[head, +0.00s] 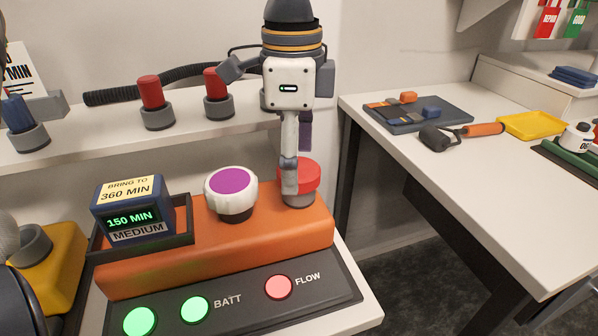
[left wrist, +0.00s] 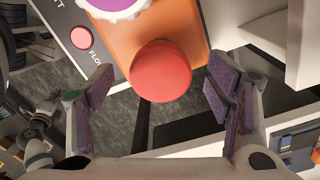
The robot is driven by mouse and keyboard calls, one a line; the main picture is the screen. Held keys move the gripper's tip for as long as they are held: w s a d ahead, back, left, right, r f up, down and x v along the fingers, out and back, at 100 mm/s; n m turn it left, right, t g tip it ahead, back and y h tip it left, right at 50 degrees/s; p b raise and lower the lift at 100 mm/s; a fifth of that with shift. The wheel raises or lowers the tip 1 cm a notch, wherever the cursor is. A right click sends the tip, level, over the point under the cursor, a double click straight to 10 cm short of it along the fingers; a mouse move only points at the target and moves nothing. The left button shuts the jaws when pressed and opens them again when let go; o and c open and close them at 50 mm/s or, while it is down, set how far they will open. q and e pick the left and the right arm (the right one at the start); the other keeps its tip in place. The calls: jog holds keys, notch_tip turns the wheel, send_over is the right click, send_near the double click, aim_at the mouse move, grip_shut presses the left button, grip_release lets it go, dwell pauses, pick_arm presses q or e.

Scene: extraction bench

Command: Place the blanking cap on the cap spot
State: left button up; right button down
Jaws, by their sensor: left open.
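A red round cap, which looks like the blanking cap (head: 311,174), sits on a grey collar at the right end of the orange unit (head: 240,237). It also shows in the left wrist view (left wrist: 161,70). My left gripper (head: 297,165) points down at it, open. In the left wrist view the cap appears between the two spread fingers (left wrist: 162,92), with a gap on each side. In the head view the near finger covers part of the cap; the far finger is partly hidden. I cannot make out a marked cap spot. My right gripper is not visible.
A white-and-purple knob (head: 231,190) and a display box (head: 132,210) stand left of the cap. Red plugs (head: 151,92) and a blue plug (head: 17,113) stand in grey collars on the shelf. The right bench holds a tool tray (head: 455,113) and yellow tray (head: 531,125).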

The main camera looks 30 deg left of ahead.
pick_arm(q)
jog(key=shift+f, duration=0.6)
jog(key=c, duration=1.4)
jog(key=shift+o, duration=0.2)
jog(key=shift+w+r, duration=0.1)
